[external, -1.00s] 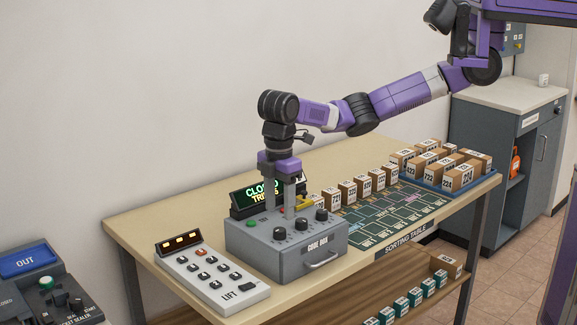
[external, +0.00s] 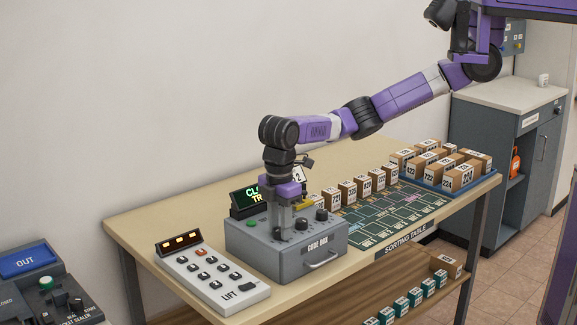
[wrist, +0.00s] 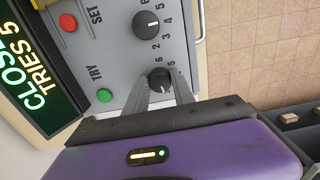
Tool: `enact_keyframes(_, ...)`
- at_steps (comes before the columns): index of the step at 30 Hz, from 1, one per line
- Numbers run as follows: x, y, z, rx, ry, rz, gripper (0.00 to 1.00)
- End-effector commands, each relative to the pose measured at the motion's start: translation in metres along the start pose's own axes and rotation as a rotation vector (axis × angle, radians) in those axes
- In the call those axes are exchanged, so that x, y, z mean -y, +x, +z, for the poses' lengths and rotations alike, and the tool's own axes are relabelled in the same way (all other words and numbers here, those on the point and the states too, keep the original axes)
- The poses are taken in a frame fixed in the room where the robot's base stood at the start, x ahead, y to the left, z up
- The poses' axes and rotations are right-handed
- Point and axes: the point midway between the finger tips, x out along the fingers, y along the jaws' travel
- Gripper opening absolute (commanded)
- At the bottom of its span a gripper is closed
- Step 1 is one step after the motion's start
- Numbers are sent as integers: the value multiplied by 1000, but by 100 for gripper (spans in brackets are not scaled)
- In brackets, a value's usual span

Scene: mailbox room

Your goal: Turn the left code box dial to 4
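The grey code box (external: 310,262) stands on the table with dark round dials along its front top edge. Its left dial (wrist: 160,80) is nearest the green TRY button (wrist: 105,96) in the wrist view. My gripper (wrist: 161,78) points down over it, with one finger on each side. The fingers stand apart, and I cannot tell whether they touch the dial. The fingers hide part of its printed numbers, and its setting is not readable. Another dial (wrist: 146,24) is clear of my gripper. The display (wrist: 30,75) reads CLOSED, TRIES 5.
A red SET button (wrist: 68,22) is on the box top. A LIFT keypad (external: 212,277) lies left of the box. The sorting mat (external: 385,215) and several small parcels (external: 364,186) are to the right. A blue tray (external: 447,180) of parcels is farther back.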

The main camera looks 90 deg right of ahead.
Motion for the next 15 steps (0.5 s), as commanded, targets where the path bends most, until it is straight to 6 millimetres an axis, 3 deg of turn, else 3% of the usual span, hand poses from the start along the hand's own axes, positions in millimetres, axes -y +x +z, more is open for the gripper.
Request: enact_keyframes(15,0,-2,0,-1,-93,-1,0)
